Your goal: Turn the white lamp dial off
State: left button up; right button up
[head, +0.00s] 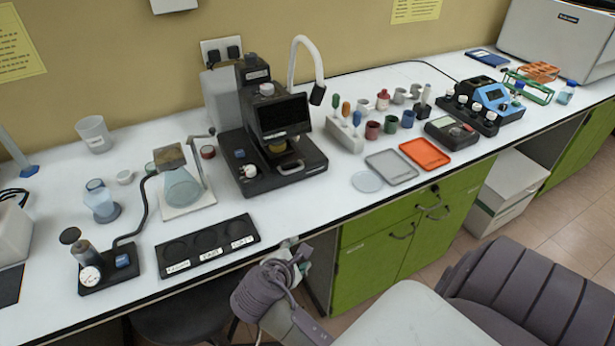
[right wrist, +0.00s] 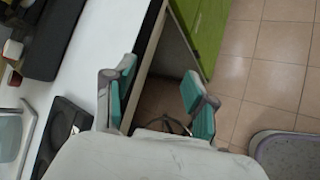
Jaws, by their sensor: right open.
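A white lamp with a curved neck (head: 306,58) and a black head rises behind a black instrument (head: 272,125) on the white counter. A white knob (head: 250,171), apparently the lamp dial, is on the front left of the instrument's base, below a blue switch (head: 239,154). Its setting is too small to read. My right gripper (head: 299,254) is at the counter's front edge, below and right of the knob and well apart from it. In the right wrist view its teal-padded fingers (right wrist: 160,96) are spread and empty. My left gripper is not in view.
A black tray with three round wells (head: 207,246) lies near the front edge, left of my right gripper. A flask on a stand (head: 182,188) is left of the instrument. Grey (head: 391,167) and orange (head: 425,153) trays lie to its right. Green cabinets (head: 375,265) are below.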

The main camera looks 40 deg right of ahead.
jog(key=shift+s+a+f+m+y, duration=0.25)
jog(key=shift+s+f+m+y, duration=0.25)
jog(key=shift+s+f+m, duration=0.35)
jog(key=shift+s+a+f+m+y, duration=0.25)
jog(key=shift+s+f+m+y, duration=0.4)
jog(key=shift+s, duration=0.35)
jog(key=shift+f, duration=0.1)
